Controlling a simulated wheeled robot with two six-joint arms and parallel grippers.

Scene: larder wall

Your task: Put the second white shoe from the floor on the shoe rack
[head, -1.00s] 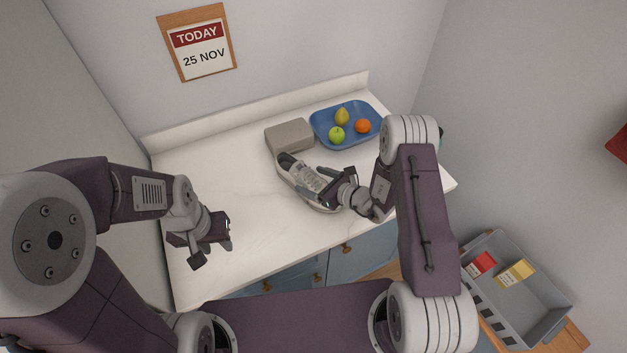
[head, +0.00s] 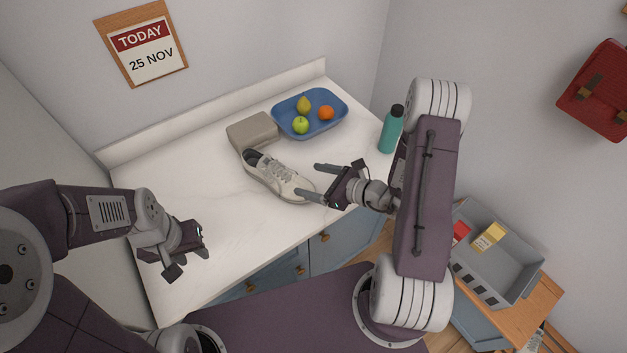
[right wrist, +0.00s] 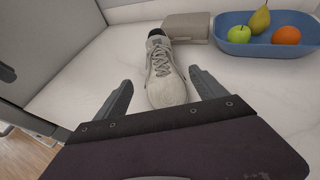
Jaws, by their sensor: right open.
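A white shoe (head: 277,177) with grey laces lies on the white counter, its toe toward my right gripper. It also shows in the right wrist view (right wrist: 162,75), between and beyond the fingers. My right gripper (head: 314,181) is open and empty beside the toe; a fingertip overlaps the toe in the head view, and I cannot tell if it touches. It shows in the right wrist view (right wrist: 160,85). My left gripper (head: 188,256) is over the counter's left front part; its finger opening is unclear. The shoe rack is not in view.
A blue tray (head: 338,117) with fruit and a grey-beige box (head: 252,131) stand behind the shoe. A teal bottle (head: 391,130) stands at the counter's right end. A grey crate (head: 513,262) with cartons is at lower right. A red bag (head: 598,92) hangs on the right wall.

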